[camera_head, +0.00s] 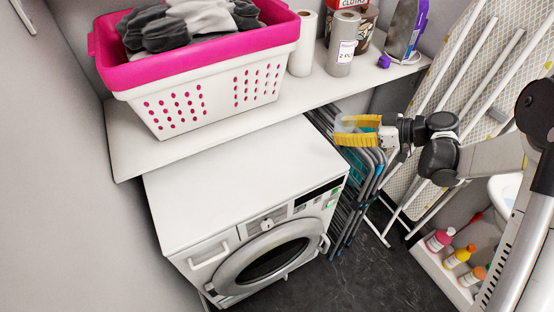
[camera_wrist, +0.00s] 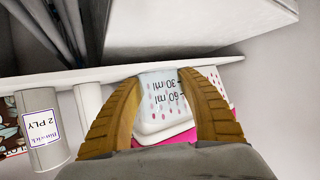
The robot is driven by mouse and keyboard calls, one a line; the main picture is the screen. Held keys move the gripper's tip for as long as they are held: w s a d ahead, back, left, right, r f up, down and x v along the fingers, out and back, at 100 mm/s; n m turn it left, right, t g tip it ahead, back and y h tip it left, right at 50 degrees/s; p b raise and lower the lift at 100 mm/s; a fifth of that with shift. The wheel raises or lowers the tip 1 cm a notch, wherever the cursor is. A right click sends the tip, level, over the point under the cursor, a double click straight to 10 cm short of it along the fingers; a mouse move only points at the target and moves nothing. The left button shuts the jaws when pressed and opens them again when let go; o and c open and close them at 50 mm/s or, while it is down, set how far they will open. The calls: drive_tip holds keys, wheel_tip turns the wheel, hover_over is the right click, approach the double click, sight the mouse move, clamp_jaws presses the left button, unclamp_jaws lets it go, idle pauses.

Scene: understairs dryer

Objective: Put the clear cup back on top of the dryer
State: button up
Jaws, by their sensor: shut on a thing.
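The clear cup (camera_head: 346,125) is held between the yellow fingers of my gripper (camera_head: 352,131) in the head view. In the wrist view the cup (camera_wrist: 160,92) shows between both fingers, with printed "60 ml" and "30 ml" marks that appear upside down. My gripper (camera_wrist: 163,100) is shut on it. The white dryer (camera_head: 240,175) stands left of and below my gripper in the head view, its flat top bare. The cup is in the air, to the right of the dryer's top and apart from it. The dryer (camera_wrist: 200,25) also shows at the upper right in the wrist view.
A shelf (camera_head: 150,150) runs behind the dryer, bearing a pink and white laundry basket (camera_head: 205,80), paper rolls (camera_head: 344,45) and other goods. Folded racks (camera_head: 350,185) stand beside the dryer, below my gripper. An ironing board (camera_head: 470,75) leans at the right. Bottles (camera_head: 440,240) stand lower right.

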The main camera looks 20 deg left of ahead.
drive_tip(key=b, duration=0.4)
hover_over(295, 162)
wheel_tip(295, 162, down, 7)
drive_tip(key=shift+f, duration=0.1)
drive_tip(key=shift+f+b, duration=1.05)
drive_tip(key=shift+f, duration=0.85)
drive_tip(key=shift+f, duration=0.15)
drive_tip(key=o, duration=1.4)
drive_tip(key=shift+r, duration=0.25)
drive_tip(key=p+v, duration=0.3)
drive_tip(key=v, duration=0.9)
